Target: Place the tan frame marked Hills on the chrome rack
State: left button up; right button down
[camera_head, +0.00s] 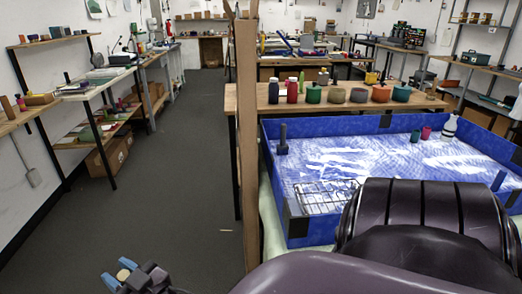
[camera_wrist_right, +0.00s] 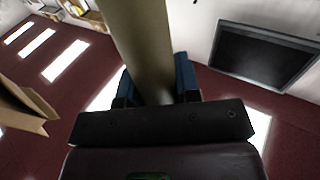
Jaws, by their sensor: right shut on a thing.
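In the right wrist view the gripper (camera_wrist_right: 157,90) is shut on a long tan piece (camera_wrist_right: 150,40) that runs out of the top of the picture. I take this piece to be the tan frame; no Hills marking shows. The chrome rack (camera_head: 327,197) is a low wire grid in the near left part of the blue tank (camera_head: 300,233), well to the right of the gripper.
A bench (camera_head: 445,103) behind the tank holds several jars and bottles. A white bottle (camera_head: 449,128) and small cups are at the tank's far right. Grey floor (camera_head: 185,170) is clear at left.

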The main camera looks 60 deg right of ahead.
aim_at(328, 200)
jog(key=z, duration=1.25)
